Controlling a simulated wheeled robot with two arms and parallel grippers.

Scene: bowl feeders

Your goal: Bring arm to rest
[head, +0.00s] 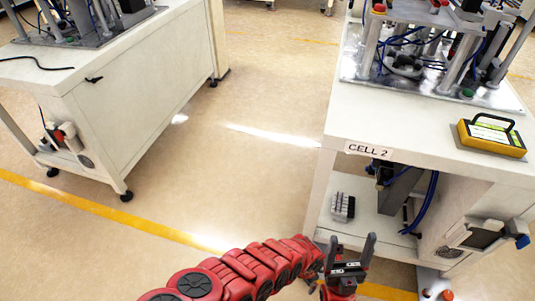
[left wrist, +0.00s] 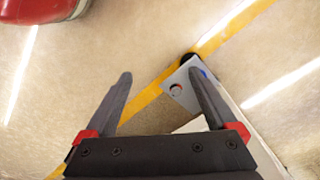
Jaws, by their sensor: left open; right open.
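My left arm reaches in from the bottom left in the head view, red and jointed. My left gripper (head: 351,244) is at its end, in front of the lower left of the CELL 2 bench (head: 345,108). Its dark fingers point up in the picture and stand apart, with nothing between them. The left wrist view shows the same gripper (left wrist: 160,76) open and empty above the floor. I cannot tell whether it touches the bench. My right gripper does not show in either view.
A yellow handheld device (head: 491,136) lies on the CELL 2 bench top. A grey block (head: 343,207) sits on its lower shelf. Another white bench (head: 140,85) stands at the left. The floor (head: 245,150) between the benches is clear, with yellow lines (head: 110,213).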

